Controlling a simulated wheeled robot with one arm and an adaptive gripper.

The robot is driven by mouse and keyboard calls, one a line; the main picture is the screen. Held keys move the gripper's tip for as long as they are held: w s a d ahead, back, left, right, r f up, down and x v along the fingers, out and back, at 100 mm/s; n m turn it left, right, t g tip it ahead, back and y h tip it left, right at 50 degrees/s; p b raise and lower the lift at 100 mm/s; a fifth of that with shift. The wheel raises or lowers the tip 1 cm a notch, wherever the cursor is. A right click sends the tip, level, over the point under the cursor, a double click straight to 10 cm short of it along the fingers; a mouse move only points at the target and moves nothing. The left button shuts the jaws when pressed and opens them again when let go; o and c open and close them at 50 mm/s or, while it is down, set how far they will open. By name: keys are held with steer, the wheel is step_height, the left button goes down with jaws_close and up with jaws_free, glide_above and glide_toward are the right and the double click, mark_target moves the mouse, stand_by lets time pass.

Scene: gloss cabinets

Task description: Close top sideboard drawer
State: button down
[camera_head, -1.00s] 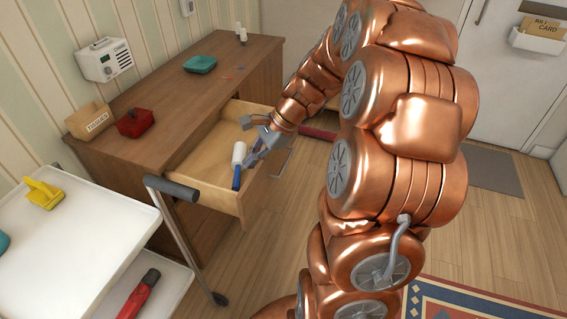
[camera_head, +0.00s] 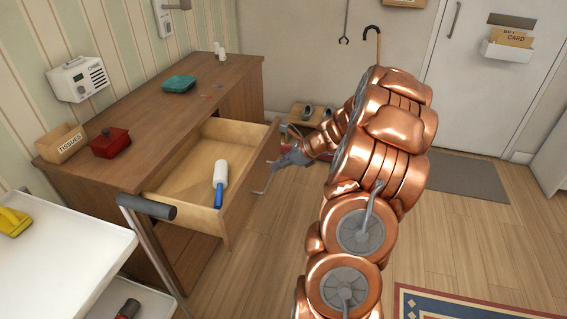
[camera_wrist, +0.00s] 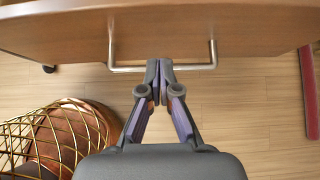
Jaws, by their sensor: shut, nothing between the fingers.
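The top sideboard drawer (camera_head: 235,200) is pulled out of the brown sideboard (camera_head: 150,125). A lint roller with a white head and blue handle (camera_head: 220,183) lies inside it. The drawer front carries a metal bar handle (camera_head: 266,178), which also shows in the wrist view (camera_wrist: 163,68). My gripper (camera_head: 283,161) is outside the drawer, close to its front near the handle. In the wrist view my gripper (camera_wrist: 158,68) is shut and empty, its fingertips by the handle bar. I cannot tell whether they touch it.
A white trolley (camera_head: 70,245) stands at the left front. A wire basket (camera_wrist: 60,140) shows in the wrist view.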

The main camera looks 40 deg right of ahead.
mark_target(259, 176)
steer(key=x, duration=0.4)
steer(key=shift+w+a+f, duration=0.15)
steer(key=shift+w+f, duration=0.1)
steer(key=shift+f, duration=0.05)
steer(key=shift+w+a+f, duration=0.15)
steer(key=shift+w+f, duration=0.05)
steer(key=shift+w, duration=0.05)
